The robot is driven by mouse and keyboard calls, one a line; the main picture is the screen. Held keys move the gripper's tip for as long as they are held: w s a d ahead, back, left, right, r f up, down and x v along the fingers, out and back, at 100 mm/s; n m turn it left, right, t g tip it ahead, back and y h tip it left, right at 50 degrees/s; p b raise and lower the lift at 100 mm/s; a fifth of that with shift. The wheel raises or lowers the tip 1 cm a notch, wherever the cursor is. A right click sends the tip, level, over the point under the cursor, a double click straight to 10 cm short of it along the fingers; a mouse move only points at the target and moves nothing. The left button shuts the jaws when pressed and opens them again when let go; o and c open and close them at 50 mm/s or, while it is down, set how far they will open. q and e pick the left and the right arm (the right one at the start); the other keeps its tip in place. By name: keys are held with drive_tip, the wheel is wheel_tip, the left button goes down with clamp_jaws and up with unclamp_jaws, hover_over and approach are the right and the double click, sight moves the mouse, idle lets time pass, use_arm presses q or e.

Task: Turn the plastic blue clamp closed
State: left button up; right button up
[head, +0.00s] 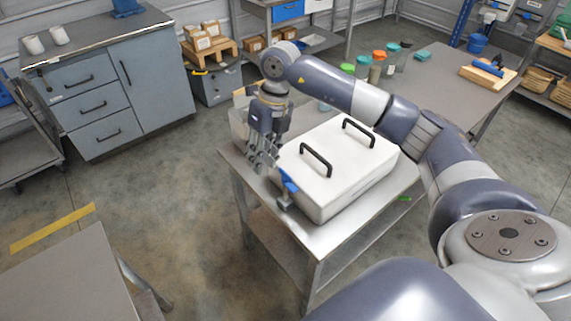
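The blue clamp (289,186) is on the left side of a white lidded box, the hopper (337,166), near its front left corner. A grey metal part shows just below the blue piece. The hopper has two black handles on its lid and stands on a metal table. My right gripper (264,167) points down beside the hopper's left side, a little left of and above the clamp. Its fingers look close to the clamp, but I cannot tell whether they touch it or how far they are spread. My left gripper is not in view.
The metal table (333,239) has a narrow bare strip in front of the hopper. Jars (376,68) and a wooden board (489,76) lie on the table behind. A grey drawer cabinet (95,83) stands back left. The floor between is open.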

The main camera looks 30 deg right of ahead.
wheel_tip(320, 180, up, 3)
drive_tip(key=h, duration=0.2)
hover_over(285, 172)
drive_tip(key=shift+m+h, duration=0.3)
wheel_tip(285, 172, down, 10)
drive_tip(key=p, duration=0.3)
drive_tip(key=shift+s+r, duration=0.1)
drive_tip(key=shift+r, duration=0.15)
drive_tip(key=shift+f, duration=0.65)
clamp_jaws()
